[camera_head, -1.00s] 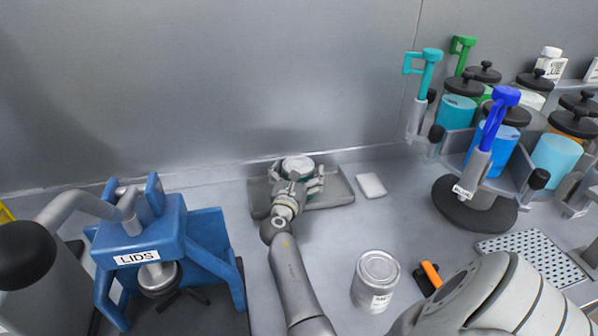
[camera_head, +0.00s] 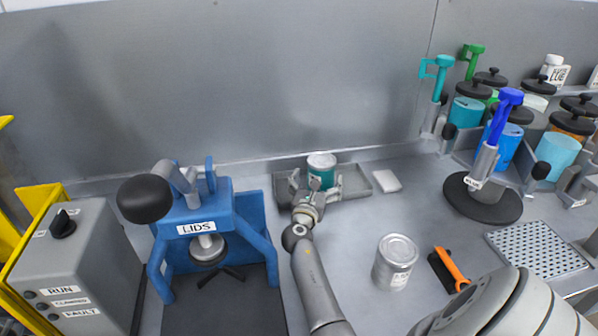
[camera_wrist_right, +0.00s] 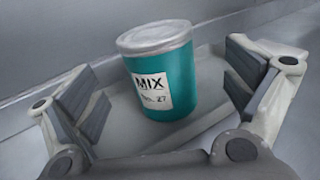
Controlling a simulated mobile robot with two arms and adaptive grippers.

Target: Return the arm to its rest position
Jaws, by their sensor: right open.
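My right gripper (camera_head: 308,200) is at the grey tray (camera_head: 356,180) near the back wall. In the right wrist view its jaws (camera_wrist_right: 170,100) are spread wide. A teal can with a silver lid and a MIX label (camera_wrist_right: 160,70) stands upright in the tray, just beyond the fingers. The can also shows in the head view (camera_head: 321,168), partly hidden by the gripper. The fingers look apart from the can. My left gripper is in neither view.
A blue LIDS press (camera_head: 205,226) stands left of the arm, beside a grey control box (camera_head: 75,270). A white block (camera_head: 386,181) is right of the tray. Dispensers (camera_head: 487,190) stand at right.

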